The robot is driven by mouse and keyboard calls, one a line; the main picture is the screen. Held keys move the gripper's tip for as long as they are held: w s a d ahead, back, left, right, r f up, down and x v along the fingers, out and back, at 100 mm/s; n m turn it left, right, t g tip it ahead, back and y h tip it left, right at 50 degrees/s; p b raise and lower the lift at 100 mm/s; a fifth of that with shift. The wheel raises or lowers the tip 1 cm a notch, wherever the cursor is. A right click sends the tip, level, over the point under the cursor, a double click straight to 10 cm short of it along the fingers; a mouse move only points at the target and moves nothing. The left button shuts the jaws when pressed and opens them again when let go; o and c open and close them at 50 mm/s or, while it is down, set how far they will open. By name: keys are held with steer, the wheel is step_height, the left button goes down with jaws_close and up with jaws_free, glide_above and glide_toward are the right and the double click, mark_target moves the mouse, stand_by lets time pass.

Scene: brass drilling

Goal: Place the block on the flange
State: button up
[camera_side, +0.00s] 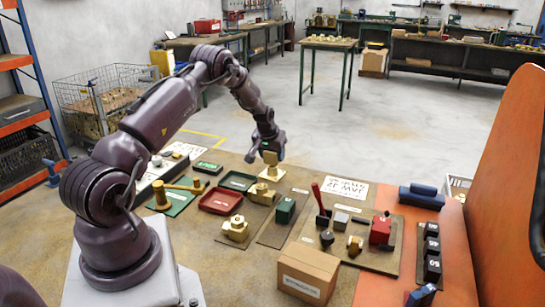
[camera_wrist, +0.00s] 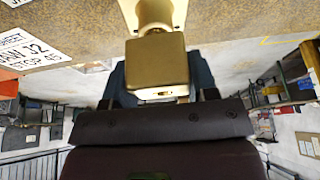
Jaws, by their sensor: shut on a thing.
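The brass block (camera_wrist: 158,62) is held in my gripper (camera_side: 268,146), whose jaws are shut on it. In the side view the block (camera_side: 270,157) shows just below the jaws. The brass flange (camera_side: 271,174), with a flat plate and a raised neck, stands directly under the block on the bench. In the wrist view the flange (camera_wrist: 155,12) shows at the top edge, its neck running up to the block. Whether the block touches the neck or hovers just above it I cannot tell.
A brass valve part (camera_side: 235,229), a red tray (camera_side: 221,200) and a green block (camera_side: 285,209) stand near the flange. A board with a red lever (camera_side: 320,199) and a red block (camera_side: 380,229) lies to the right. A cardboard box (camera_side: 308,273) sits at the front.

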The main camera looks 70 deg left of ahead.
steer(key=shift+f, duration=0.45)
steer(key=shift+f, duration=0.2)
steer(key=o, duration=1.3)
